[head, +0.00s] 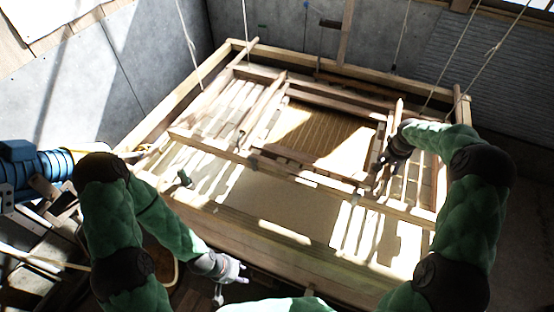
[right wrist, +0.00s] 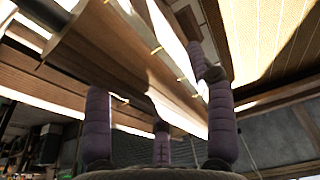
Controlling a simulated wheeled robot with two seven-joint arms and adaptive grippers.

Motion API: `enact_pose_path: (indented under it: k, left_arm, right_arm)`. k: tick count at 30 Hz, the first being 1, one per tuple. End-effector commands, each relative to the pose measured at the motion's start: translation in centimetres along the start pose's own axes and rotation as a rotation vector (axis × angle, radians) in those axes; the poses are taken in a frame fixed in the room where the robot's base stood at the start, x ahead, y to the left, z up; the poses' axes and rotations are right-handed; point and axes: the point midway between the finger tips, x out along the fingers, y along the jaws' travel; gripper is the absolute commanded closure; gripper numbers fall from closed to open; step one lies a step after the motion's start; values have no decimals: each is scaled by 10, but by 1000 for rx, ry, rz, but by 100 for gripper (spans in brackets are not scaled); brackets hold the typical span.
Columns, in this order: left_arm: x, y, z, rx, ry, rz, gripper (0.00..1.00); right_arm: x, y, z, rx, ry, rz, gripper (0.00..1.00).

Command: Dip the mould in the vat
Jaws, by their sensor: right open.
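The mould (head: 318,135) is a wooden frame with a tan ribbed screen. It hangs level in the ropes' frame over the vat (head: 262,240), a large wooden tub with pale contents. My right gripper (head: 380,172) is at the mould's right side. In the right wrist view its purple fingers (right wrist: 160,140) are spread, with a wooden bar (right wrist: 130,60) of the frame between and above them; contact is unclear. The screen also shows there (right wrist: 262,40). My left gripper (head: 232,275) is low, in front of the vat's near wall, away from the mould; its finger opening is unclear.
Wooden bars (head: 240,155) cross the vat around the mould. Several ropes (head: 400,38) hang from above. A blue motor (head: 38,163) stands at the left. Grey walls (head: 100,75) close in behind. Strong sunlight and shadow stripes blur the vat's surface.

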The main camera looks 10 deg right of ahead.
Motion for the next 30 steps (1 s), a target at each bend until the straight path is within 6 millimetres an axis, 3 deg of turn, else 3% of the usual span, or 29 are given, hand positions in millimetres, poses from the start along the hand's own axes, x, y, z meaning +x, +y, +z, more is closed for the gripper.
enact_pose_path:
  k: [3, 9, 14, 30]
  left_arm:
    - [0, 0, 0, 0, 0, 0, 60]
    - [0, 0, 0, 0, 0, 0, 60]
    - [3, -1, 0, 0, 0, 0, 60]
    - [68, -24, -3, 0, 0, 0, 60]
  right_arm:
    - [0, 0, 0, 0, 1, 0, 44]
    - [0, 0, 0, -1, 0, 0, 100]
    - [3, 0, 1, -1, 0, 0, 100]
    - [74, -1, 18, -4, 44, 0, 100]
